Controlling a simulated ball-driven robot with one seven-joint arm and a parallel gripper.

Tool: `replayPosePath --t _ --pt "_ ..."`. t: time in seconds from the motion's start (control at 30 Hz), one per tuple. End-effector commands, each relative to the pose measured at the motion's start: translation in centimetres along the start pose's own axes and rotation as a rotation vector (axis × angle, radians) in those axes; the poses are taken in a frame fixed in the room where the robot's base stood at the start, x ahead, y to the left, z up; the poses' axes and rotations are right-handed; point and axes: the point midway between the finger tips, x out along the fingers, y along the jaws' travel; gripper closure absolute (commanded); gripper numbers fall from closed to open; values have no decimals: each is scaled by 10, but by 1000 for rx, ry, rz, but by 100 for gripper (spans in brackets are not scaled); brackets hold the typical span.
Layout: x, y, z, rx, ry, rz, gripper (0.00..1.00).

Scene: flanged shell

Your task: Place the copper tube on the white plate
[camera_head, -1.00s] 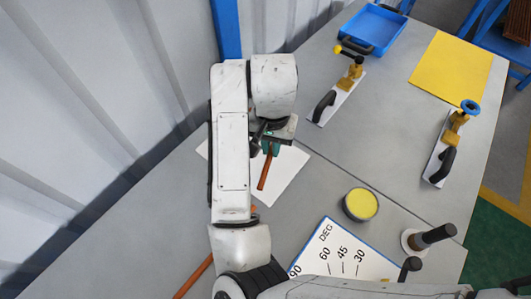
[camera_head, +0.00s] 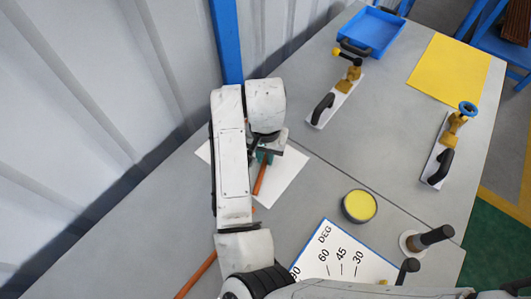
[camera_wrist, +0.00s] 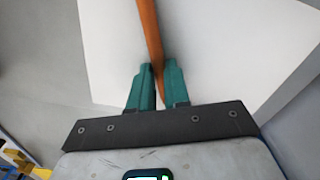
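The copper tube (camera_head: 260,178) is an orange-brown rod under my gripper (camera_head: 264,157). My gripper also shows in the wrist view (camera_wrist: 158,86), its two green fingers closed on either side of the tube (camera_wrist: 150,35). The tube runs out past the fingers to the top of that view. The white plate (camera_head: 284,183) is a flat white sheet on the grey table, below the gripper and tube; my arm covers part of it. It fills much of the wrist view (camera_wrist: 225,45). I cannot tell whether the tube touches it.
Another orange-brown rod (camera_head: 197,274) lies lower left, partly behind my arm. Right of the plate are a yellow-topped round tin (camera_head: 359,206), a degree board (camera_head: 338,252) and a dark-handled tool (camera_head: 430,238).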

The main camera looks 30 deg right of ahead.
Motion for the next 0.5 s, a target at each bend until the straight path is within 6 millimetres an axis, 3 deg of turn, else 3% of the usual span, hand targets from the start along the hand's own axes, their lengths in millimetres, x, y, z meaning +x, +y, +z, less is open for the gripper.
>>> replayPosePath --t 0.23,0.5 --pt "0 0 0 0 0 0 61" --pt "-3 0 0 0 0 0 61"
